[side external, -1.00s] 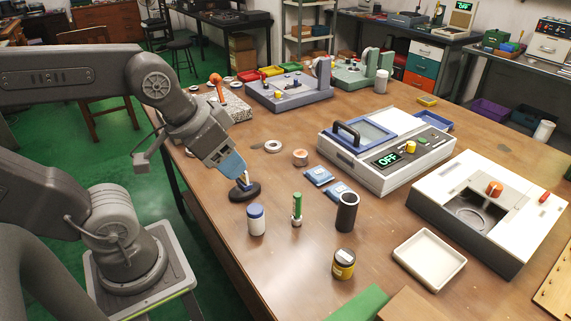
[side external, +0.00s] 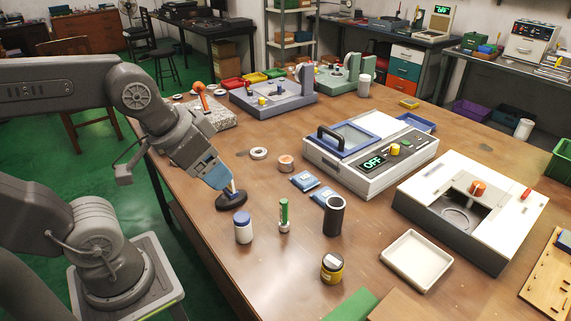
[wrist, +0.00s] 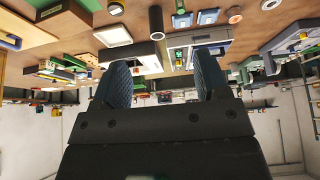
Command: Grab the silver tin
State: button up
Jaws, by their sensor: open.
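No plainly silver tin stands out in either view. A short round tin (side external: 286,163) with a brownish side and paler top stands on the table; I cannot tell if it is the one named. It seems to show in the wrist view (wrist: 235,15) at the top. My gripper (side external: 228,187) is left of it in the side view, with its blue fingers beside or above a black round base (side external: 231,202). Contact there cannot be made out. In the wrist view my two fingers (wrist: 163,78) are apart with nothing between them.
A flat ring (side external: 258,153) lies left of the short tin. A blue-lidded jar (side external: 243,228), a green-handled tool (side external: 284,215), a black cylinder (side external: 334,216) and a yellow-black jar (side external: 332,268) stand nearer. Blue packets (side external: 305,182) and a grey machine (side external: 370,150) are right.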

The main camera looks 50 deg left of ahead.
jog(key=shift+o, duration=1.3)
jog(key=shift+w, duration=0.1)
jog(key=n+g+y, duration=0.2)
jog(key=n+y, duration=0.1)
jog(key=n, duration=0.5)
send_over(286, 160)
jog(key=s+d, duration=0.5)
jog(key=d, duration=0.1)
notch_tip(286, 160, down, 13)
jog(key=shift+n, duration=0.5)
jog(key=x, duration=0.4)
jog(key=a+x, duration=0.1)
jog(key=x, duration=0.6)
jog(key=shift+a+f, duration=0.1)
jog(key=shift+a, duration=0.35)
jog(key=shift+x, duration=3.25)
